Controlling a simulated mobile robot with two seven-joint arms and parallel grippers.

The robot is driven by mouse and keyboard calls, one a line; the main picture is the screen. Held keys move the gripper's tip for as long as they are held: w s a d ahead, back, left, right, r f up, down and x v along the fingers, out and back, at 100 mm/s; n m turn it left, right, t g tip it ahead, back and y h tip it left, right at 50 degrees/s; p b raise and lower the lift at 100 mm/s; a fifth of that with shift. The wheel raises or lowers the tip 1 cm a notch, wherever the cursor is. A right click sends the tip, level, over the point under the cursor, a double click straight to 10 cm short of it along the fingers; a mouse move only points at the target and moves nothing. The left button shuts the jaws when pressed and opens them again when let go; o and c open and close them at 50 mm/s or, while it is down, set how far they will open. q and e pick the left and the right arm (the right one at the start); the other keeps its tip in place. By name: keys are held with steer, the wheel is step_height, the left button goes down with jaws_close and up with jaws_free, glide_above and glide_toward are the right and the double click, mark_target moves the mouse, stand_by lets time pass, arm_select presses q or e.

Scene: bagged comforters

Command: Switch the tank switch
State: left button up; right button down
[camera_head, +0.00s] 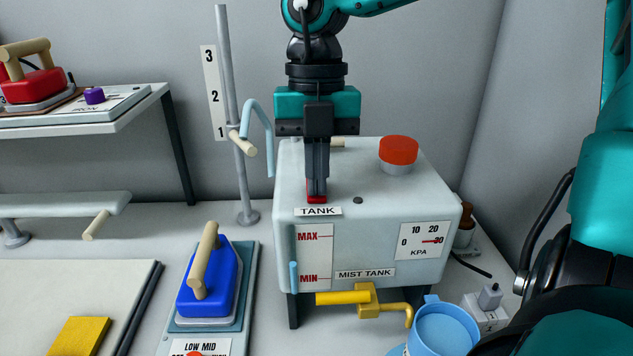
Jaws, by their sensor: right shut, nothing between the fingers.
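The mist tank (365,240) is a pale grey box on dark legs, with a red cap, a level gauge and a KPA dial on it. The small red tank switch (317,199) sits on its top front edge, just above the TANK label (318,211). My right gripper (317,192) points straight down with its fingers shut and empty. Its fingertips are at the switch and partly cover it; I cannot tell whether they press on it or which way it is set. My left gripper is out of view.
The red cap (399,151) stands right of the gripper. A pole (233,110) with a hanging hose is left of the tank. A blue iron (210,280), a yellow valve (365,297) and a blue cup (445,330) are in front. A shelf (140,105) holds a red iron (35,84).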

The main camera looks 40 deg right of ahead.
steer(key=shift+s+f, duration=0.15)
steer(key=shift+f, duration=0.2)
steer(key=shift+r+p, duration=0.25)
steer(key=shift+p, duration=0.05)
steer(key=r+p, duration=0.2)
steer(key=r, duration=0.1)
steer(key=w+r+p, duration=0.1)
steer(key=shift+d+r, duration=0.3)
steer(key=shift+r, duration=0.05)
step_height(320, 180, up, 13)
steer(key=w+d+p, duration=0.1)
steer(key=shift+w, duration=0.2)
steer(key=shift+f, duration=0.15)
